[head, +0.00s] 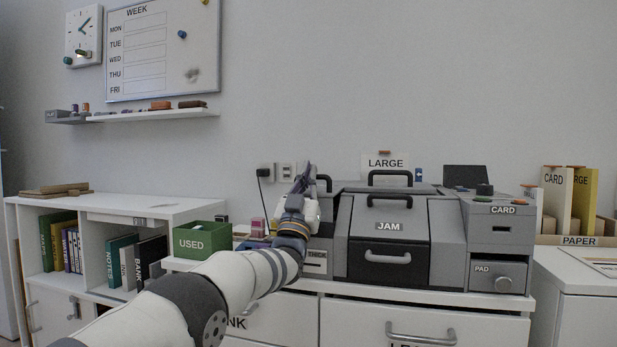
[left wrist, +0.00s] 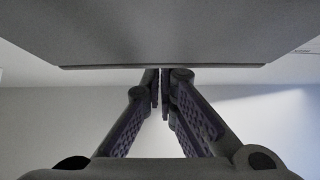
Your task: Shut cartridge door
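The grey printer-like machine (head: 449,236) stands on the white desk. My left gripper (head: 307,172) is at the machine's upper left, next to a black handle (head: 324,179); contact cannot be told. In the left wrist view, the fingers (left wrist: 161,88) are drawn together with nothing seen between them, and the tips reach a grey panel's edge (left wrist: 160,40). My right gripper is not in view.
A green USED bin (head: 202,240) stands left of the machine. CARD (head: 503,210) and PAD (head: 497,277) units are at its right. A LARGE sign (head: 385,163) is behind it. My left arm covers part of the desk front. Wall outlets (head: 286,171) are behind the gripper.

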